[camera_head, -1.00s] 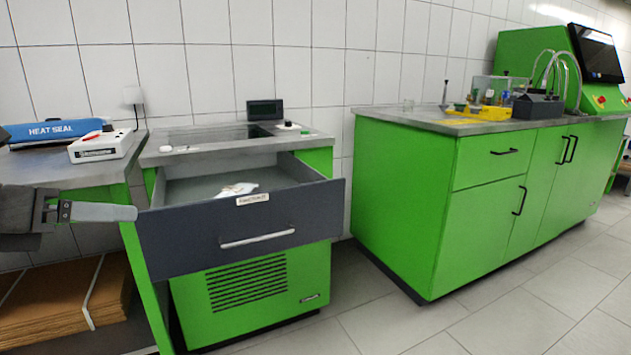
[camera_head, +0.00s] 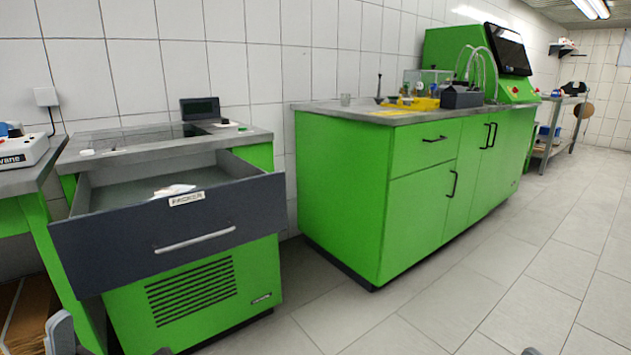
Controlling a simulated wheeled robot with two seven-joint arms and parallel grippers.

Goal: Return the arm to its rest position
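A small grey part at the bottom left edge, seemingly the tip of my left gripper (camera_head: 62,335), shows in front of the cabinet. Most of it is cut off, so its opening cannot be told. A tiny dark part shows at the bottom edge right of it, and another at the bottom right; I cannot tell what they belong to. The dark grey drawer (camera_head: 180,228) stands pulled out of the green cabinet (camera_head: 195,295), with a white item (camera_head: 173,190) inside. No gripper touches the drawer.
A larger green cabinet (camera_head: 345,200) stands to the right, with a yellow tray (camera_head: 412,103) and a green screen console (camera_head: 465,50) on top. A shelf rack (camera_head: 550,135) stands farther back. The tiled floor (camera_head: 480,290) at the right is clear.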

